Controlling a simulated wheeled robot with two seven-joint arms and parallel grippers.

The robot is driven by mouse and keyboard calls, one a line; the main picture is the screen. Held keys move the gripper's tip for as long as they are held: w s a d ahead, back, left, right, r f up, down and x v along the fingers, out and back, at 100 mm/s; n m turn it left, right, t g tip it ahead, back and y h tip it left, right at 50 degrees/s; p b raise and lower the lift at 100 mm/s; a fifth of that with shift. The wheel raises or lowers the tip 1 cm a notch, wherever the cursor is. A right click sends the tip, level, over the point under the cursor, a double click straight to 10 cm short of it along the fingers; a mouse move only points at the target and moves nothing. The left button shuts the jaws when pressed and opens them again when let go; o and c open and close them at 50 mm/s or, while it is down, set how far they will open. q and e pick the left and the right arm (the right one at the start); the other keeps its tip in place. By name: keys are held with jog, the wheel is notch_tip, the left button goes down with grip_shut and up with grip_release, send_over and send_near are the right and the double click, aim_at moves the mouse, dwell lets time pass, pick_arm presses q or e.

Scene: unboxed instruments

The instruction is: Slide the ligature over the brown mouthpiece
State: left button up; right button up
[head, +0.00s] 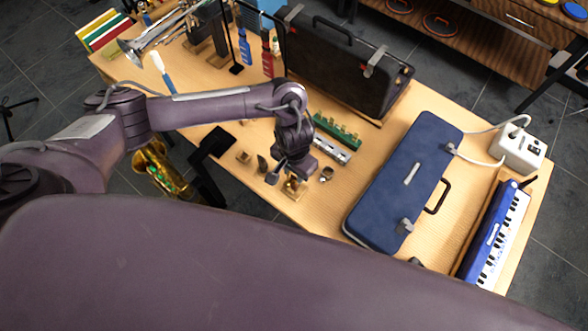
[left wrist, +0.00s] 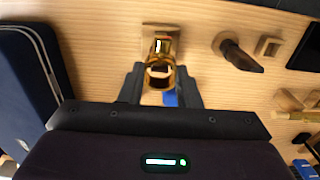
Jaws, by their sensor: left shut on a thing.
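My left gripper (left wrist: 162,82) is shut on a shiny gold ring, the ligature (left wrist: 159,71). In the head view my left gripper (head: 280,179) is low over the front part of the table. A small pale wooden block (left wrist: 160,32) is just past the ligature in the wrist view; I cannot tell whether they touch. A dark mouthpiece (left wrist: 238,54) is apart from the ligature, to its right in the wrist view; it also shows left of the gripper in the head view (head: 262,164). Its brown colour is hard to confirm. My right gripper is not in view.
A small wooden square piece (head: 243,156) is beside the mouthpiece. A green object (head: 337,133) and silver bar (head: 331,149) lie behind. A blue case (head: 410,180) stands to the right.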

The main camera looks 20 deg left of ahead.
aim_at(294, 179)
pick_arm(q)
jog(key=shift+f+b, duration=1)
jog(key=shift+f, duration=1.2)
dwell(0.5)
dwell(0.5)
jog(key=o, duration=1.1)
jog(key=shift+c, duration=0.2)
jog(key=shift+r, duration=0.1)
jog(key=shift+c, duration=0.2)
notch_tip(294, 179, up, 6)
jog(key=p, duration=0.8)
